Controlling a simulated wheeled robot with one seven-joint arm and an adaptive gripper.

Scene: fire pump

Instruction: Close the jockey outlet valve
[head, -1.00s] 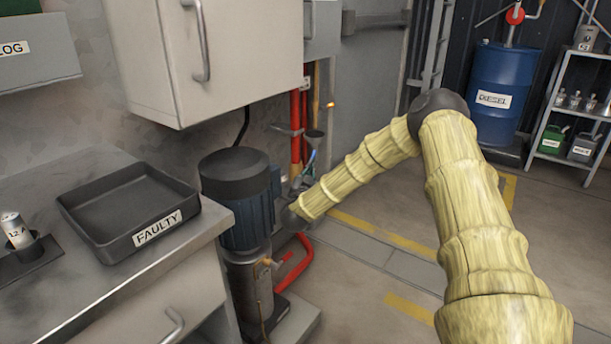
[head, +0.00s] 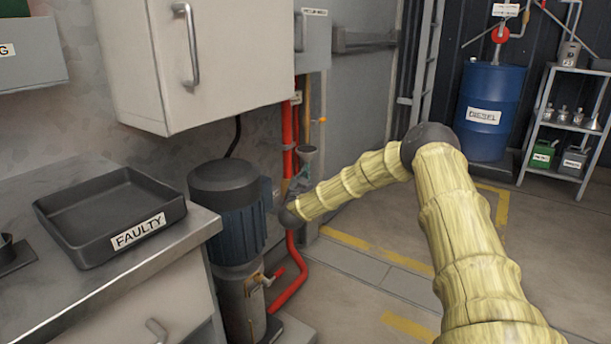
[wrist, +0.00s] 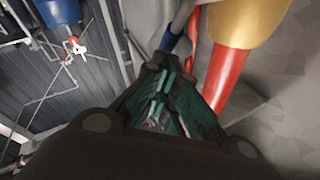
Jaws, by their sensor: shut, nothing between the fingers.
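The jockey pump (head: 228,215), with a dark cap and blue finned motor, stands beside the counter in the head view. A brass fitting with a short red handle (head: 279,272) shows low on its right side; I cannot tell whether this is the outlet valve. My gripper (wrist: 160,88) is shut and empty in the wrist view. A thick red pipe (wrist: 224,76) runs right of its fingers, with a brass-yellow part (wrist: 247,22) above. In the head view, my arm's end is just right of the motor, and the fingers are hard to make out there.
Red vertical pipes (head: 287,135) and a grey funnel (head: 307,154) stand close to my wrist. A wall cabinet (head: 215,60) hangs above. The counter holds a black FAULTY tray (head: 72,240). A blue diesel drum (head: 488,90) and shelf stand behind. Floor at right is open.

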